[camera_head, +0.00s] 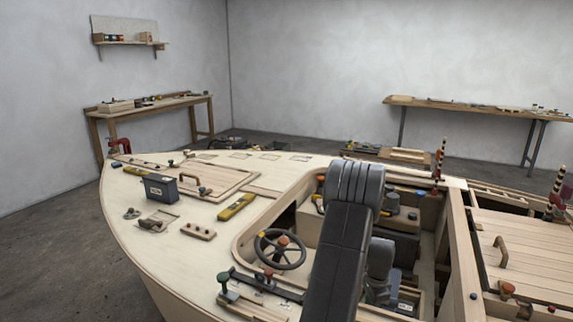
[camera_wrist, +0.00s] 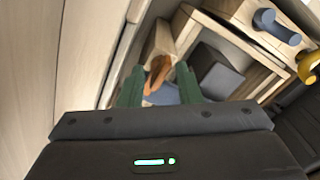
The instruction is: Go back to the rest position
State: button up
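My gripper (camera_wrist: 160,84) shows in the wrist view as two green fingers standing apart, with a gap between them. It is open, and nothing is clearly held. An orange-brown thing (camera_wrist: 158,72) and a blue-grey surface show through the gap, inside a wooden compartment. I cannot tell how far beyond the fingertips they are. In the head view my dark arm reaches over the cockpit opening of the plywood hull (camera_head: 150,248). My gripper is hidden there behind the arm.
A steering wheel (camera_head: 279,249) is left of my arm. A dark box (camera_head: 160,188), a yellow level (camera_head: 236,207) and clamps lie on the deck. In the wrist view, wooden walls, a blue-grey cylinder (camera_wrist: 277,27) and a yellow thing (camera_wrist: 308,66) are near. Workbenches stand along the walls.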

jog(key=n+p, duration=0.2)
jog(key=n, duration=0.3)
jog(key=shift+s+p, duration=0.1)
jog(key=shift+p, duration=0.25)
jog(key=shift+n, duration=0.3)
